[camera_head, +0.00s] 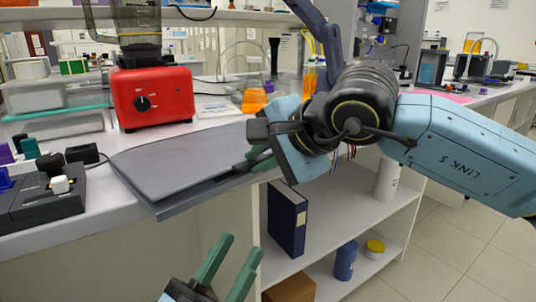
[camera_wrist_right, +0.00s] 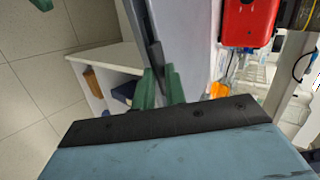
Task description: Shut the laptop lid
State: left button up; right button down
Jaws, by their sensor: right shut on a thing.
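The grey laptop lid (camera_head: 185,160) lies low and nearly flat over its base (camera_head: 190,203) at the counter's front edge. A narrow dark gap shows between lid and base along the front. My right gripper (camera_head: 258,160) is at the laptop's right end, shut on the lid's edge; its own body hides part of that end. In the right wrist view, the green fingertips (camera_wrist_right: 161,88) close around a thin dark edge. My left gripper (camera_head: 231,255) is low in front of the counter, below the laptop, with its green fingers apart and empty.
A red appliance (camera_head: 153,98) stands behind the laptop. A dark box with knobs (camera_head: 45,200) is at the left. An orange-filled flask (camera_head: 254,98) stands behind the right end. Below, shelves hold a blue binder (camera_head: 287,218) and a blue jar (camera_head: 345,261).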

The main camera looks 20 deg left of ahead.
dwell(0.3)
jog(key=c, duration=1.6)
grip_release()
jog(key=shift+o, duration=0.2)
